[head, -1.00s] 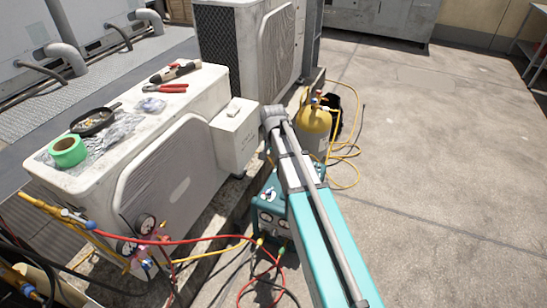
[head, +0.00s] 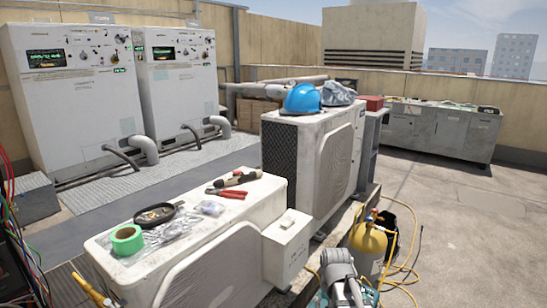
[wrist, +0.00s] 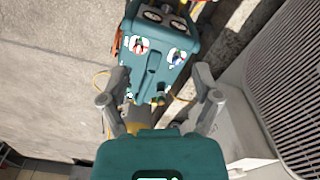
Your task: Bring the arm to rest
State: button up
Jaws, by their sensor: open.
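My gripper (wrist: 160,84) is open in the wrist view, its two grey fingers spread wide with nothing held between them. Beyond the fingers is a teal machine with gauges (wrist: 160,40), standing on the ground below. In the head view only a grey part of my arm shows at the bottom edge, in front of the condensers; the fingers cannot be made out there.
A near condenser (head: 235,205) carries green tape (head: 127,240), a black pan (head: 155,214) and red-handled pliers (head: 228,193). A blue helmet (head: 302,99) sits on the far condenser (head: 281,148). A yellow cylinder (head: 368,245) with hoses stands right. Open floor (head: 465,220) lies further right.

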jog(key=s+n, duration=0.3)
jog(key=s, duration=0.5)
notch_tip(320, 180, up, 28)
jog(key=p, duration=2.7)
jog(key=shift+w+f+p, duration=0.2)
jog(key=shift+p, duration=0.1)
